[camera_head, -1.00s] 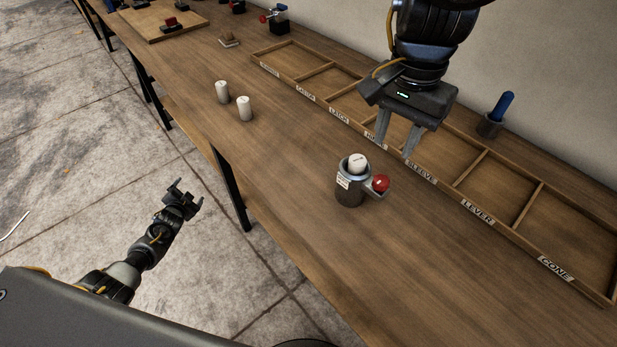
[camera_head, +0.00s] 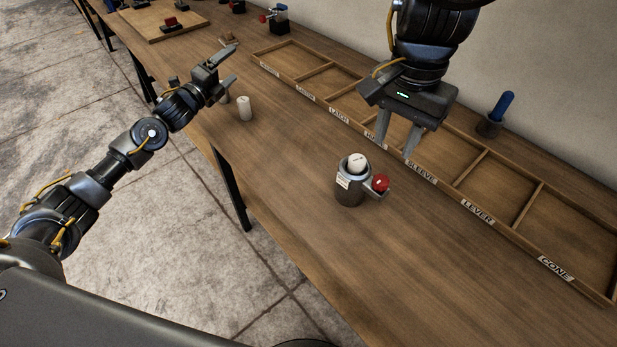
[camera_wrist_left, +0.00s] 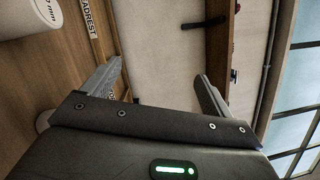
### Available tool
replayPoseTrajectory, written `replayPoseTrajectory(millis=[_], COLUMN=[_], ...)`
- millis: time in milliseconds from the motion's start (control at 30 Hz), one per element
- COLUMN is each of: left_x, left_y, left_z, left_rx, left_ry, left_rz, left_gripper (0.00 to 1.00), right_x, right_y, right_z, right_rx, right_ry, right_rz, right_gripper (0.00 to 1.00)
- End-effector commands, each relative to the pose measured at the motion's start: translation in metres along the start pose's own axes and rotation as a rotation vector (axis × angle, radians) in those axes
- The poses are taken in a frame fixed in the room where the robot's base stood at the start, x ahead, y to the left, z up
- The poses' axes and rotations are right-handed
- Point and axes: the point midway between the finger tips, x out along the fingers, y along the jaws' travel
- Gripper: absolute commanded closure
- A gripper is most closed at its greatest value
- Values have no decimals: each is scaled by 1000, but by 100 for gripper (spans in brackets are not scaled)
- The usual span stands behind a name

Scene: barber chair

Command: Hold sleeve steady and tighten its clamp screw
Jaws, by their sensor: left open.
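The sleeve (camera_head: 348,191) is a dark grey metal cylinder standing upright on the bench, with a pale label. A white cylinder (camera_head: 357,162) sits in its top. The clamp screw with a red knob (camera_head: 381,183) sticks out on its right side. My left gripper (camera_head: 233,64) is open and empty over the bench's near edge, well up and left of the sleeve. Its spread fingers also show in the left wrist view (camera_wrist_left: 158,73). My right gripper (camera_head: 396,150) is open and empty, pointing down above and right of the sleeve, apart from it.
A white cylinder (camera_head: 244,107) stands near my left gripper, with another partly hidden behind it. A labelled wooden tray (camera_head: 478,212) runs along the back. A blue-handled tool (camera_head: 502,106) stands in a holder by the wall. The bench (camera_head: 290,185) left of the sleeve is clear.

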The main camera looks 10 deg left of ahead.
Motion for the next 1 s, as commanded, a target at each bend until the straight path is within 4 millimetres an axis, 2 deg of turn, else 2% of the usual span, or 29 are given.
replayPoseTrajectory(millis=[33,133,267,300,400,500,600,733,833,1000], left_x=[4,4,-13,-22,-50,-82,-112,-141,-154,-159], left_y=[-14,-34,-53,-58,-64,-68,-68,-67,-66,-66], left_z=[-30,-91,-169,-193,-245,-286,-315,-337,-346,-350], left_rx=[81,255,498,574,758,920,1052,1164,1210,1232], left_ry=[74,219,410,471,610,730,825,905,939,953], left_rz=[-9,-26,-72,-94,-155,-227,-296,-366,-398,-414], left_gripper=[14,14,14,14,14,14,14,14,14,14], right_x=[0,0,0,0,0,0,0,0,0,0], right_y=[0,0,0,0,0,0,0,0,0,0], right_z=[0,0,0,0,0,0,0,0,0,0], right_rx=[0,0,0,0,0,0,0,0,0,0], right_ry=[0,0,0,0,0,0,0,0,0,0], right_rz=[0,0,0,0,0,0,0,0,0,0], right_gripper=[64,64,64,64,64,64,64,64,64,64])
